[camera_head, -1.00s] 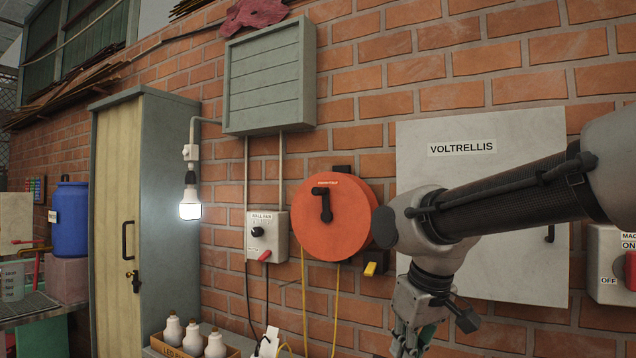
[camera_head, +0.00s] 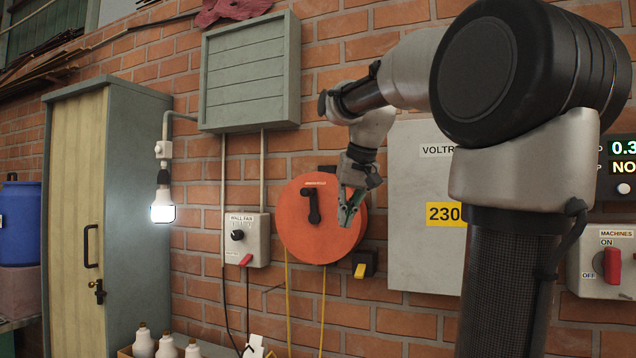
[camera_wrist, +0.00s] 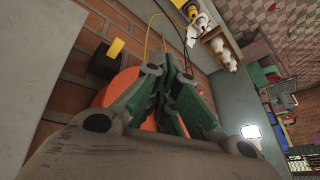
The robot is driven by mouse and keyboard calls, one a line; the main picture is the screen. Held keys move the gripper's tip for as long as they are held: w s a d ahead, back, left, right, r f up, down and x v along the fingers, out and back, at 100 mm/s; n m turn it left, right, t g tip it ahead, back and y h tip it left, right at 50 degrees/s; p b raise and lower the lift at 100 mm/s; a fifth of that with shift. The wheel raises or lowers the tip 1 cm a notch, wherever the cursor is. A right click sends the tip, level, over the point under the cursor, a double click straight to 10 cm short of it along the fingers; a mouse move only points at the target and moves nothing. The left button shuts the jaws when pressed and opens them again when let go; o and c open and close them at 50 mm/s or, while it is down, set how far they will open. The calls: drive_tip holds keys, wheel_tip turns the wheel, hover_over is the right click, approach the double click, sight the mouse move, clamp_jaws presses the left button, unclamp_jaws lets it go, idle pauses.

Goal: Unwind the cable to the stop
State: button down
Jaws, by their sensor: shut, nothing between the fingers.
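An orange cable reel (camera_head: 303,243) is mounted on the brick wall, with a black crank handle (camera_head: 312,206) on its face pointing up. Two yellow cables (camera_head: 287,300) hang straight down from under it. A yellow lever on a black box (camera_head: 361,267) sits at the reel's lower right. My gripper (camera_head: 346,222) is shut and empty in front of the reel's right side, right of the crank. In the wrist view the closed fingers (camera_wrist: 175,68) hide much of the orange reel (camera_wrist: 112,88); the crank is not visible there. The yellow lever (camera_wrist: 115,47) shows at upper left.
A wall fan switch box (camera_head: 246,238) with a red lever is left of the reel. A large grey cabinet (camera_head: 408,200) is on its right, and a lit bulb (camera_head: 162,208) hangs farther left. White bottles (camera_head: 168,345) stand below.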

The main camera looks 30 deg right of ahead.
drive_tip(key=w+d+r+m+t, duration=0.1)
drive_tip(key=w+r+m, duration=0.1)
drive_tip(key=r, duration=0.6)
drive_tip(key=w+d+r+m, duration=0.2)
drive_tip(key=w+r+m, duration=0.1)
drive_tip(key=r, duration=0.6)
approach(313, 192)
drive_tip(key=d+f, duration=0.1)
drive_tip(key=f, duration=0.1)
drive_tip(key=d+f, duration=0.2)
drive_tip(key=shift+d+f, duration=0.15)
drive_tip(key=shift+f, duration=0.25)
drive_tip(key=shift+w+a+f, duration=0.25)
drive_tip(key=shift+w+a, duration=0.6)
drive_tip(key=shift+w, duration=0.15)
drive_tip(key=shift+w+a+f, duration=0.1)
drive_tip(key=shift+w+a, duration=0.25)
drive_tip(key=shift+w, duration=0.15)
drive_tip(key=shift+w+a, duration=0.1)
drive_tip(key=shift+w+a+n, duration=0.1)
drive_tip(key=shift+w+n, duration=0.05)
drive_tip(key=shift+n, duration=0.15)
drive_tip(key=shift+w+a, duration=0.1)
